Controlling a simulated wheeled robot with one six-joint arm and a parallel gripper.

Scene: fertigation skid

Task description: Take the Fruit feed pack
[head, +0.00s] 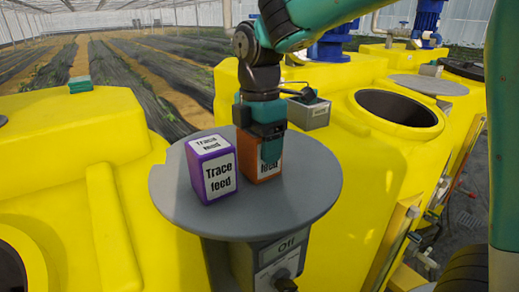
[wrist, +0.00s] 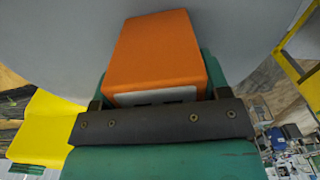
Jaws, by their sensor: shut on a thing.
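An orange pack (head: 249,164) stands on the round grey table (head: 315,185). Its white label shows the word "feed"; the word above it is hidden by my gripper, so I cannot read the full name. My gripper (head: 271,152) points down over the pack and is shut on it. In the wrist view the orange pack (wrist: 158,50) sits between the fingers of my gripper (wrist: 157,92). The pack looks upright, and I see no clear gap between it and the table.
A purple pack labelled "Trace feed" (head: 212,170) stands close to the left of the orange one. Yellow tanks (head: 70,160) surround the table. A switch box marked "Off" (head: 285,262) is below the table's front edge. The table's right side is clear.

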